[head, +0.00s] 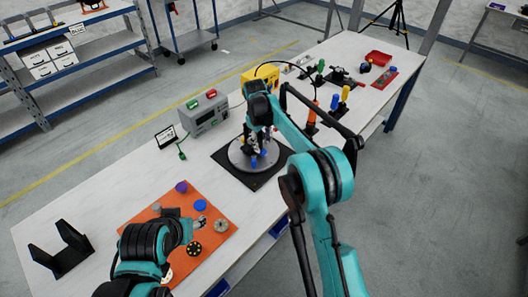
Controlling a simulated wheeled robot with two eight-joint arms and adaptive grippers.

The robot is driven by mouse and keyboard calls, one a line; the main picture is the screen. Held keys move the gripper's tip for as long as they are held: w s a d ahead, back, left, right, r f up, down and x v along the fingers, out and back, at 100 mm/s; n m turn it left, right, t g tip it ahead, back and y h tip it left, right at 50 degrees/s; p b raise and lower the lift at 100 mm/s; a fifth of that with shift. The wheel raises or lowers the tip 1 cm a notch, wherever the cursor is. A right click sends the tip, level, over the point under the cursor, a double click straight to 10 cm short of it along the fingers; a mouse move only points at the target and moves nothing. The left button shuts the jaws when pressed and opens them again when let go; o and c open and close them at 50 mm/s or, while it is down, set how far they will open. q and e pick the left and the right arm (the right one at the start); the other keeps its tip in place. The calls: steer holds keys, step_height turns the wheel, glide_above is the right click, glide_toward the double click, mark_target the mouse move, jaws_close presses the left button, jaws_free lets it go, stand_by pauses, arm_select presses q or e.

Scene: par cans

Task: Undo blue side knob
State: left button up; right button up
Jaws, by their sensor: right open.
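A round grey fixture (238,158) sits on a black square mat (256,184) in the middle of the table. A small blue knob (254,162) shows at the fixture's near side, below my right gripper. My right gripper (259,150) points down over the fixture with its jaws open. The hand and fingers hide part of the fixture, and I cannot tell whether they touch the knob. My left gripper (199,224) is low over the orange mat (222,238). Its fingers are small and partly hidden by its wrist, so its opening is unclear.
The orange mat holds a purple knob (181,187), a blue disc (200,205) and several other small parts. A grey box with red and green buttons (205,115) stands behind the fixture. A black stand (62,250) is at left.

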mark_target(264, 151)
steer(key=f, duration=0.2)
steer(key=f+b, duration=0.1)
steer(key=f, duration=0.3)
steer(key=shift+w+d+b, duration=0.25)
steer(key=shift+w+b, duration=0.1)
steer(key=shift+b, duration=0.05)
jaws_close()
